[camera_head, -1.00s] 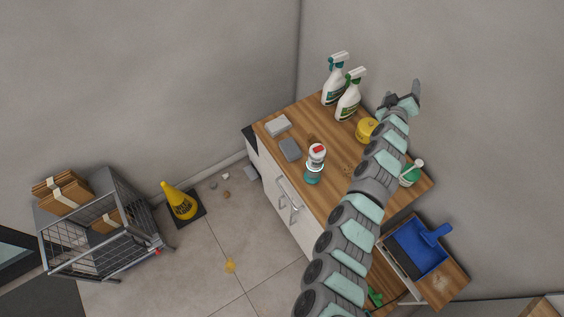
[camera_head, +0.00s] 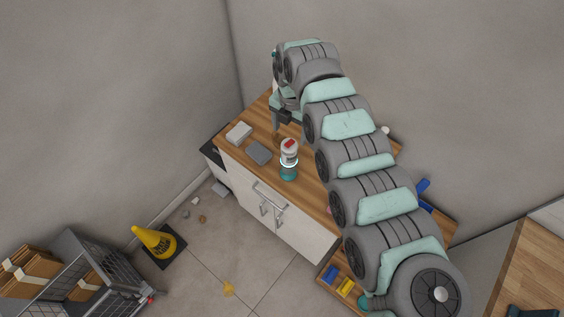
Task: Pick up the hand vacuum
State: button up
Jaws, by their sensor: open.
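What looks like the hand vacuum (camera_head: 289,158), white with a red patch on top and a teal lower end, is upright near the front edge of the wooden counter (camera_head: 312,186). My gripper (camera_head: 286,132) points down, with its dark base and fingers just behind the vacuum in the picture. It is open, and nothing shows between its fingers. The gap in height between fingers and vacuum is hard to judge. My arm hides much of the counter's right side and most of the spray bottles behind.
Light grey block (camera_head: 239,132) and darker grey block (camera_head: 259,153) lie left of the vacuum. A yellow cone (camera_head: 154,241) and a wire cart (camera_head: 88,262) with packages stand on the floor. A lower shelf at right holds small coloured items, including a yellow one (camera_head: 346,287).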

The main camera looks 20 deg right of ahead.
aim_at(290, 143)
notch_tip(290, 143, down, 9)
jog(key=shift+w+f+p, duration=0.1)
jog(key=shift+p, duration=0.9)
jog(key=shift+c, duration=0.3)
jog(key=c, duration=1.4)
